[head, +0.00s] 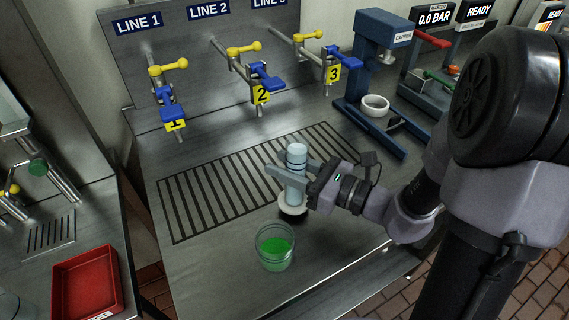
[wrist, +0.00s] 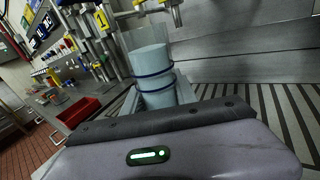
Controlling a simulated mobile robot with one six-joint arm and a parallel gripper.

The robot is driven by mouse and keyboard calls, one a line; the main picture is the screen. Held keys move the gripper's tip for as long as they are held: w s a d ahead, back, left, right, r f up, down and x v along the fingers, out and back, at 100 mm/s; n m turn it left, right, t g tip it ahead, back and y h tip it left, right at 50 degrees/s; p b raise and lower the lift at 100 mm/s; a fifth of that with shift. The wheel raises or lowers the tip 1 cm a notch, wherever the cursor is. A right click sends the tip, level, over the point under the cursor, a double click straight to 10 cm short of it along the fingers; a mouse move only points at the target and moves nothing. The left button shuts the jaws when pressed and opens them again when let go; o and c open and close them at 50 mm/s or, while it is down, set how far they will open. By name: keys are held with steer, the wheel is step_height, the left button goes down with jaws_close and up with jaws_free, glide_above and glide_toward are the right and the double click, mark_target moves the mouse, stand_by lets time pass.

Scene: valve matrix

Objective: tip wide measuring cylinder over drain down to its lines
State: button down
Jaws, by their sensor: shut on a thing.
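The wide measuring cylinder (head: 296,162) is a clear vessel with pale blue liquid. My gripper (head: 291,180) is shut on its body, one finger on each side. It looks about upright in the head view, at the front right edge of the slotted drain (head: 222,190). In the wrist view the cylinder (wrist: 150,62) shows two dark lines, and the liquid surface stands above the upper one. A pale round disc (head: 293,209) is below it; I cannot tell whether it is the cylinder's foot. My gripper hides part of the lower body.
A clear cup of green liquid (head: 275,247) stands just in front of the drain. Several valves with yellow and blue handles (head: 168,68) line the back panel. A blue press (head: 378,60) with a white bowl (head: 375,105) stands at right. The left half of the drain is clear.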

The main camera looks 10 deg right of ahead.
steer(key=shift+w+d+r+m+p, duration=0.25)
steer(key=shift+m+p, duration=0.4)
steer(key=shift+p, duration=0.55)
steer(key=shift+w+d+r+m+p, duration=0.1)
steer(key=shift+w+m+p, duration=0.2)
steer(key=shift+m+p, duration=0.65)
stand_by(5.8)
